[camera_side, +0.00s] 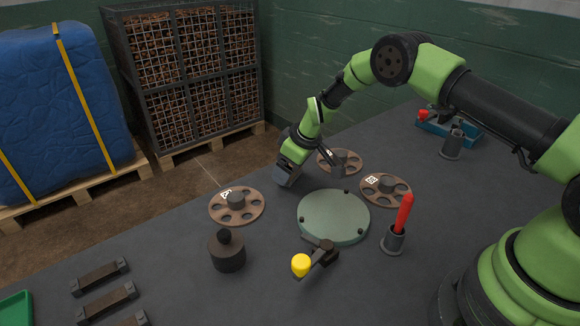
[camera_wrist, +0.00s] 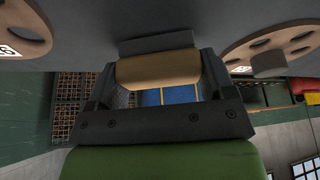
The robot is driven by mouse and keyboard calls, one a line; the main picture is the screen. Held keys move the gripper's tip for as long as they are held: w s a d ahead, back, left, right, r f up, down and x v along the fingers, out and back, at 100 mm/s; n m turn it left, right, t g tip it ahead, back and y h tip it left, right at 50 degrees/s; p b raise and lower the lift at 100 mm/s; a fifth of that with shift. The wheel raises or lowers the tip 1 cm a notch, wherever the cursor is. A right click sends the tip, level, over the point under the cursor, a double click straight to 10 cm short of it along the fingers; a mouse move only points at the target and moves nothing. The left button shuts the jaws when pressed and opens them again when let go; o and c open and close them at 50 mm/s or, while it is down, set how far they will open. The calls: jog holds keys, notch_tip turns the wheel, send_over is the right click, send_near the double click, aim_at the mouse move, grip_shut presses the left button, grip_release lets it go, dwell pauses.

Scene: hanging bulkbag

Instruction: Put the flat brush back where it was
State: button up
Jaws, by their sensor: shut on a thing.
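My gripper (camera_side: 287,175) is low over the far edge of the dark table, between two brown wheel-like discs. In the wrist view my gripper (camera_wrist: 158,85) is shut on a tan block with a grey strip along it, which I take to be the flat brush (camera_wrist: 160,68). Its grey side faces the table surface, and I cannot tell if it touches. In the side view the brush cannot be made out clearly at the gripper. No marked spot for the brush can be told from these views.
Brown discs (camera_side: 237,220) (camera_side: 385,204) flank a green round plate (camera_side: 333,216). Nearby stand a dark knobbed weight (camera_side: 227,255), a yellow-ended tool (camera_side: 301,265) and a red-handled tool (camera_side: 404,214) in a cup. A blue tray (camera_side: 432,127) is at the back right. Black bars (camera_side: 106,301) lie front left.

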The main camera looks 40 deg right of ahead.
jog(key=shift+f, duration=0.2)
jog(key=o, duration=0.9)
jog(key=shift+c, duration=0.2)
jog(key=shift+r, duration=0.3)
jog(key=v, duration=1.1)
jog(key=shift+s+r, duration=0.3)
